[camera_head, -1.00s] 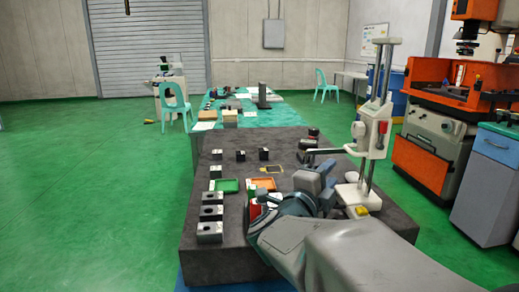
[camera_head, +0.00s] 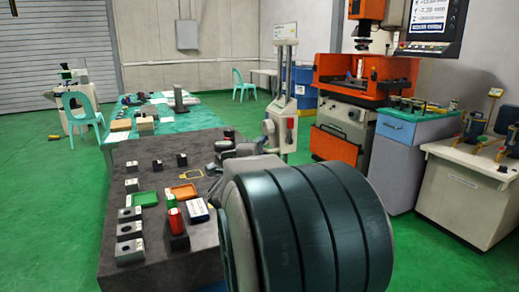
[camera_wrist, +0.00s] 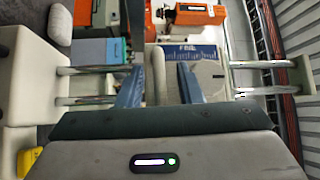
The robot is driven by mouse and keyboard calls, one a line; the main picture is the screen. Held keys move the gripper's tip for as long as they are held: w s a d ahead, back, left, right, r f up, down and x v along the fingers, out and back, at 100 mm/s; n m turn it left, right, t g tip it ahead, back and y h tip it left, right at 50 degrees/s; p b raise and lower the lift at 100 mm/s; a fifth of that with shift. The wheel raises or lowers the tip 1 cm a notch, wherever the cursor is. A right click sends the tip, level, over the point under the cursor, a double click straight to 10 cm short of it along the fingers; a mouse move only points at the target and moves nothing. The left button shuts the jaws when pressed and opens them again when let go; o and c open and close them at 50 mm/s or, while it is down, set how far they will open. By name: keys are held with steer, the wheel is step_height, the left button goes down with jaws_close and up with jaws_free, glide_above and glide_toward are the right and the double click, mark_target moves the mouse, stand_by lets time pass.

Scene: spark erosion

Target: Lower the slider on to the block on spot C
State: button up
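A tall white stand with two rods (camera_head: 285,75) rises at the right edge of the dark table. Its slider (camera_head: 270,130) is partly hidden by my arm in the head view. In the wrist view the stand's rods (camera_wrist: 95,70) run sideways, and a pale grey bar (camera_wrist: 158,72), seemingly part of the slider, lies between my gripper's (camera_wrist: 160,88) two blue fingers. Gaps show on both sides of the bar, so my fingers are open around it. Several dark blocks (camera_head: 157,166) stand on the table. No letter C is readable, so I cannot tell which block is on spot C.
The dark table (camera_head: 165,255) holds a green tray (camera_head: 144,199), an orange tray (camera_head: 183,192), a yellow outline (camera_head: 190,175) and a red cylinder (camera_head: 175,220). An orange machine (camera_head: 345,140) and a blue-grey cabinet (camera_head: 400,150) stand to the right. Green floor is free at left.

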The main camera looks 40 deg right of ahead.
jaws_close()
step_height(320, 180, down, 7)
steer(key=b, duration=0.8)
steer(key=shift+f, duration=0.1)
steer(key=shift+c, duration=0.6)
jaws_free()
steer(key=shift+f, duration=0.1)
steer(key=shift+o, duration=0.6)
steer(key=shift+a, duration=0.1)
steer(key=v, duration=1.3)
steer(key=shift+s+a, duration=0.25)
steer(key=shift+a, duration=0.05)
